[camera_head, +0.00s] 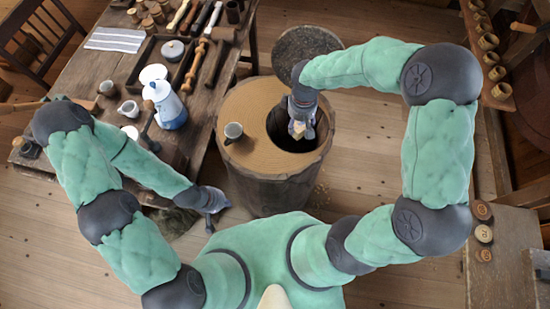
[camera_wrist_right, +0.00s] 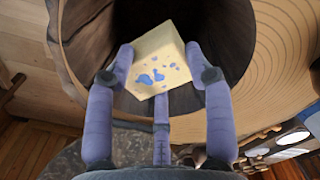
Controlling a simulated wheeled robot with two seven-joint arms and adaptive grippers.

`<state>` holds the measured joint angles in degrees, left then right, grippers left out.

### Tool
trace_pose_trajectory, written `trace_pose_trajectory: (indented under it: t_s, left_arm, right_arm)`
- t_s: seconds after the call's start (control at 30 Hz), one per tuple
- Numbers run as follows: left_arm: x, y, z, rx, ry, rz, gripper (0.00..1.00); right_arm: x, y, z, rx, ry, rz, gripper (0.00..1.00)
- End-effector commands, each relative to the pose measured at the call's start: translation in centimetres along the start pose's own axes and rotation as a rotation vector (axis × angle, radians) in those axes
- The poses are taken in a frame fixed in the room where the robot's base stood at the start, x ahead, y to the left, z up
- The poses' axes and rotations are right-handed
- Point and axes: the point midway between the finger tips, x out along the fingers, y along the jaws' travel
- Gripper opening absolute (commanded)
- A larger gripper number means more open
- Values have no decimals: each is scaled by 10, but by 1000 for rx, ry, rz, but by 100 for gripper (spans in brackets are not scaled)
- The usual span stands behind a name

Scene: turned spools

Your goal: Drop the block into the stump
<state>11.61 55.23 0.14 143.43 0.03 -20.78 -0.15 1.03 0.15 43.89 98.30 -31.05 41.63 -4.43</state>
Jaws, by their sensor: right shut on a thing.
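The stump (camera_head: 262,185) stands in the middle of the head view, with a wide dark round hole in the right part of its top. My right gripper (camera_head: 297,131) is over this hole. In the right wrist view my right gripper (camera_wrist_right: 160,75) is shut on a pale yellow block (camera_wrist_right: 158,62) with blue spots. The dark inside of the stump (camera_wrist_right: 225,30) shows behind the block, which is tilted. My left gripper (camera_head: 212,203) hangs low at the left of the stump, empty as far as I see; its fingers are too small to read.
A wooden table (camera_head: 105,75) at the left holds a white-and-blue coffee pot (camera_head: 166,105), cups and turned tools. A round dark lid (camera_head: 305,45) lies behind the stump.

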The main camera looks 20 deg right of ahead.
Motion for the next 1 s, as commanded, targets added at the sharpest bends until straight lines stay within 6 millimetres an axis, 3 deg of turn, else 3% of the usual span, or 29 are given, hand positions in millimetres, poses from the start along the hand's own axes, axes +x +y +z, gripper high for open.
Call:
trace_pose_trajectory:
  t_s: [0.03, 0.1, 0.57, 1.0]
  left_arm:
    - [0, 0, 0, 0, 0, 0, 0]
    - [0, 0, 0, 0, 0, 0, 0]
    - [0, 0, 0, 0, 0, 0, 0]
    - [0, 0, 0, 0, 0, 0, 0]
  right_arm:
    - [0, 0, 0, 0, 0, 0, 61]
    - [0, 0, 0, 0, 0, 0, 80]
    - [-7, 0, 0, 1, 1, 1, 80]
    - [-86, 0, -1, 0, 5, 2, 80]
